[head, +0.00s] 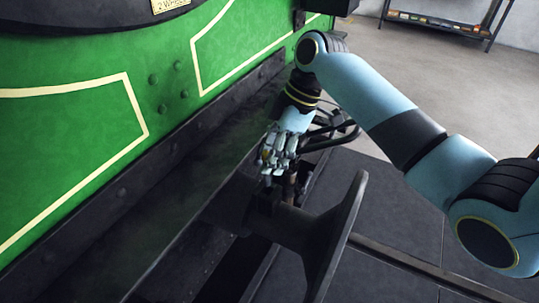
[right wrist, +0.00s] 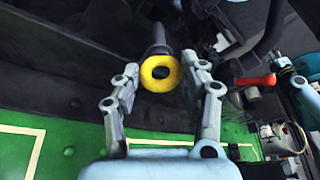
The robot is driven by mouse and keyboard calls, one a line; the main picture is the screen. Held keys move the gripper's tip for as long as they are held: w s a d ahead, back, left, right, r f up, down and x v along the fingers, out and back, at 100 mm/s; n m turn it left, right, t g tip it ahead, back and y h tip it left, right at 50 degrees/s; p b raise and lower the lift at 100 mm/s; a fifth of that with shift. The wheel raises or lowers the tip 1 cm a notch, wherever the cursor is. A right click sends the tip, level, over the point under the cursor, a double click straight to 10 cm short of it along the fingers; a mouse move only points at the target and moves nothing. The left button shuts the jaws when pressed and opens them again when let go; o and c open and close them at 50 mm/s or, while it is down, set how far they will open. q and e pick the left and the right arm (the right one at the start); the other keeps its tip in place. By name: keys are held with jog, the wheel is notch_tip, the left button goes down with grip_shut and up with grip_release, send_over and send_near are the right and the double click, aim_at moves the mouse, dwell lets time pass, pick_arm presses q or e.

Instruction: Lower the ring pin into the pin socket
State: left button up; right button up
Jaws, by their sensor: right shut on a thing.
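The ring pin (right wrist: 160,73) has a yellow ring and a dark shaft. In the right wrist view it sits between the fingertips of my right gripper (right wrist: 161,76), with the shaft pointing away from the wrist. The gripper is shut on the ring. In the head view my right gripper (head: 270,162) points down just above the dark coupling parts behind the buffer. The ring pin is mostly hidden there by the fingers. I cannot make out the pin socket's opening or whether the shaft touches it. My left gripper is not in view.
A dark round buffer (head: 343,238) stands close in front of the gripper. Black curved hoses (head: 335,135) lie just right of it. The green tram panel (head: 75,110) rises at the left. A shelf (head: 440,22) stands far back on open floor.

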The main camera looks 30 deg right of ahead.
jog(key=shift+r, duration=0.1)
dwell(0.6)
jog(key=shift+w+p, duration=0.1)
jog(key=shift+p, duration=0.25)
jog(key=shift+f, duration=0.35)
jog(key=shift+f+b, duration=1.7)
jog(key=shift+f, duration=1.3)
jog(key=shift+f, duration=0.15)
jog(key=o, duration=1.3)
